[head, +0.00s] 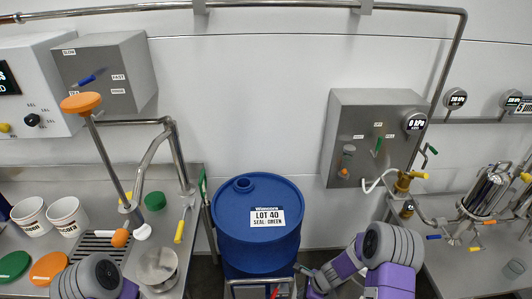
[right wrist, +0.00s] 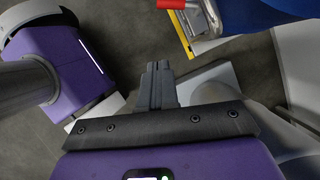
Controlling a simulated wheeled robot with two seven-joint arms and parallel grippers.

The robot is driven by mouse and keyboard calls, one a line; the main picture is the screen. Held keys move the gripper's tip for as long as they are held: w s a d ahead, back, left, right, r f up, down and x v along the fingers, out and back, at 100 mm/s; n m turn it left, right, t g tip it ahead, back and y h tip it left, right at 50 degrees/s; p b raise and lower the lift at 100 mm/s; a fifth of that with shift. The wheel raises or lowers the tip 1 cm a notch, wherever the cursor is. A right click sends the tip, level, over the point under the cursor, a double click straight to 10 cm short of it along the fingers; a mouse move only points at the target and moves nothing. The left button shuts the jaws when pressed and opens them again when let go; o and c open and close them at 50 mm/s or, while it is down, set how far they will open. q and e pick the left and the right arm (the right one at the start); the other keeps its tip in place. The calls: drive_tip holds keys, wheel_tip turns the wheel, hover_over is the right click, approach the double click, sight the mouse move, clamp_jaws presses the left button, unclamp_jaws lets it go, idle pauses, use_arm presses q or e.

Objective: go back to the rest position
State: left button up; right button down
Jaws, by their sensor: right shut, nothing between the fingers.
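My right gripper shows in the right wrist view (right wrist: 157,75) with its dark fingers together and nothing between them. It points down past the grey floor. In the head view my right arm comes up from the bottom, right of the blue drum (head: 257,238), with its far end low beside the drum's lower right side. The drum's edge also shows at the top right of the right wrist view (right wrist: 265,14). My left arm shows only as a grey and purple part at the bottom left of the head view. My left gripper is out of view.
A steel bench with white buckets (head: 67,216), lids (head: 48,267) and a steel pot (head: 158,267) is on the left. Another bench (head: 465,268) with piping is on the right. A red handle (right wrist: 176,4) is near the drum. Grey floor (right wrist: 90,25) surrounds the gripper.

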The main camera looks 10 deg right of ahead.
drive_tip(key=s+a+n, duration=0.5)
drive_tip(key=s+n, duration=0.3)
drive_tip(key=n, duration=0.2)
drive_tip(key=s+a+n+g, duration=0.1)
drive_tip(key=s+a+n, duration=0.4)
drive_tip(key=s+n, duration=0.4)
drive_tip(key=shift+s+f+n+p, duration=0.15)
drive_tip(key=shift+f+n+p, duration=0.1)
drive_tip(key=shift+n+p, duration=0.25)
